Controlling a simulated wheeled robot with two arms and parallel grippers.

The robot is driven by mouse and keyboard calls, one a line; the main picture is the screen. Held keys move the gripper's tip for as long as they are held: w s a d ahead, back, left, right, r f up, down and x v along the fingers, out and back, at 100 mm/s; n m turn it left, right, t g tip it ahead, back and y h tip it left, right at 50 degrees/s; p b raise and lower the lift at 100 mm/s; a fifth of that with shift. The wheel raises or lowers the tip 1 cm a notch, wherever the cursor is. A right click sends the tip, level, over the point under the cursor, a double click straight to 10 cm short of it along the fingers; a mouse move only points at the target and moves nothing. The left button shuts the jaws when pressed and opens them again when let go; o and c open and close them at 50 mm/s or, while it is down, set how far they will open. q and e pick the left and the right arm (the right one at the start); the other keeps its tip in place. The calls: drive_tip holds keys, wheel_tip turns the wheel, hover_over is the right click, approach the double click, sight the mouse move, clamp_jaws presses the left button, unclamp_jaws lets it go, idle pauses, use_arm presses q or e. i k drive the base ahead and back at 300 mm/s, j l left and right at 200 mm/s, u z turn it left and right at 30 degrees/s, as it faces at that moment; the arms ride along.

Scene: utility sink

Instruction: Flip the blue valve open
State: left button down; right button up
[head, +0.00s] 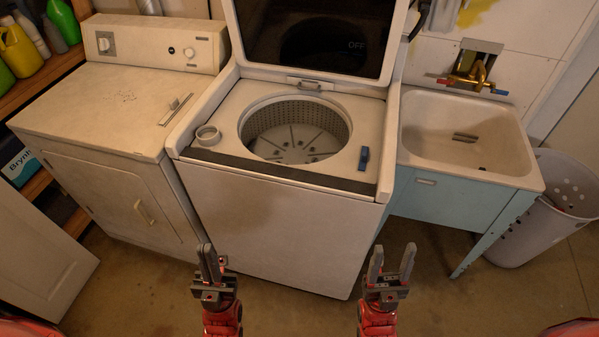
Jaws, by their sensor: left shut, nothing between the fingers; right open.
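The blue valve (499,91) is a small blue handle at the right end of the brass faucet (478,76), on the wall above the utility sink (412,105). A red handle (446,83) sits at the faucet's left end. The blue handle is too small to tell its exact angle. My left gripper (209,262) is shut and empty, in front of the washer's lower left. My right gripper (391,262) is open and empty, in front of the washer's lower right, well below and left of the valve. Neither gripper touches anything.
A top-loading washer (280,215) with its lid (320,40) raised stands in the middle. A dryer (100,110) is at its left. A grey laundry basket (530,225) stands right of the sink cabinet (455,205). Floor (440,290) is clear in front of the sink.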

sight(493, 91)
drive_tip(key=i+l+z, duration=0.15)
drive_tip(key=l+z, duration=0.35)
drive_tip(key=i+l+z, duration=0.2)
drive_tip(key=z, duration=0.25)
drive_tip(key=i+l+z, duration=0.3)
drive_tip(key=z, duration=0.2)
drive_tip(key=i+l+u, duration=0.35)
drive_tip(key=u, duration=0.15)
drive_tip(key=i+l+u, duration=0.1)
drive_tip(key=i+u, duration=0.35)
drive_tip(key=i+l+u, duration=0.2)
drive_tip(key=i+u, duration=0.25)
drive_tip(key=i+l, duration=0.25)
drive_tip(key=i, duration=0.2)
